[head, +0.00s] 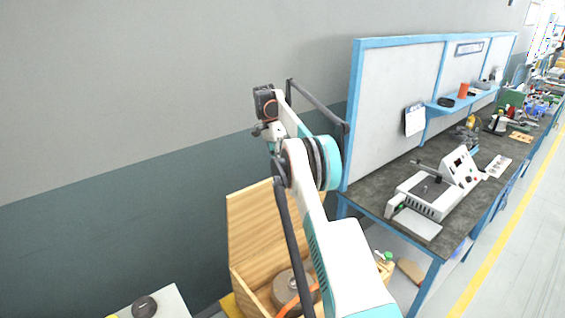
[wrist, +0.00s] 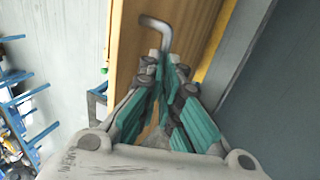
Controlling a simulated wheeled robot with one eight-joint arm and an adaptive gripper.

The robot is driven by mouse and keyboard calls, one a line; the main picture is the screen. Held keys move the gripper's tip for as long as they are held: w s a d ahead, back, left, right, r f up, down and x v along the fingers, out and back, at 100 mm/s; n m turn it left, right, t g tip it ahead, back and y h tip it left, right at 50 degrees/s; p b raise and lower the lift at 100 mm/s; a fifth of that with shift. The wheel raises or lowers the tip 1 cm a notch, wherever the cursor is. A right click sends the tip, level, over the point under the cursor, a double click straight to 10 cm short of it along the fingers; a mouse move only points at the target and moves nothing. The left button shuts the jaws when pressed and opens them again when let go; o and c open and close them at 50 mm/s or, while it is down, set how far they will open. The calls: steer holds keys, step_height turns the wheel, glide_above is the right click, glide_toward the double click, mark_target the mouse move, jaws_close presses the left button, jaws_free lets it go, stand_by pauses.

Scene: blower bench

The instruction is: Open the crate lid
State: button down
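The wooden crate (head: 248,284) stands on the floor left of the bench, partly hidden behind my arm. Its lid (head: 247,226) is raised and stands steeply at the back, so the crate is open. A round metal part with an orange piece (head: 288,289) lies inside. My gripper (head: 272,134) is above the lid in the head view, small and partly hidden. In the wrist view my gripper (wrist: 166,68) has its teal fingers close together around the lower end of a bent grey rod (wrist: 171,32). The rod sticks out past the fingertips, over a wooden surface. It seems gripped.
A blue-framed workbench (head: 449,208) with a white and grey device (head: 428,194) stands to the right. A white surface with a dark round knob (head: 145,306) is at the lower left. The wall is close behind the crate. Clear floor lies right of the bench.

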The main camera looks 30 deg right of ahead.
steer(key=shift+w+a+f, duration=0.15)
steer(key=shift+w+f, duration=0.05)
steer(key=shift+f, duration=0.3)
steer(key=shift+w+a+f, duration=0.15)
steer(key=shift+w+f, duration=0.05)
steer(key=shift+f, duration=0.25)
steer(key=c, duration=1.9)
jaws_free()
steer(key=o, duration=0.7)
steer(key=shift+w+f, duration=0.3)
steer(key=shift+w, duration=0.25)
steer(key=shift+r, duration=0.1)
steer(key=shift+s+d, duration=0.1)
steer(key=shift+s, duration=0.05)
steer(key=shift+c, duration=1)
steer(key=shift+s, duration=0.1)
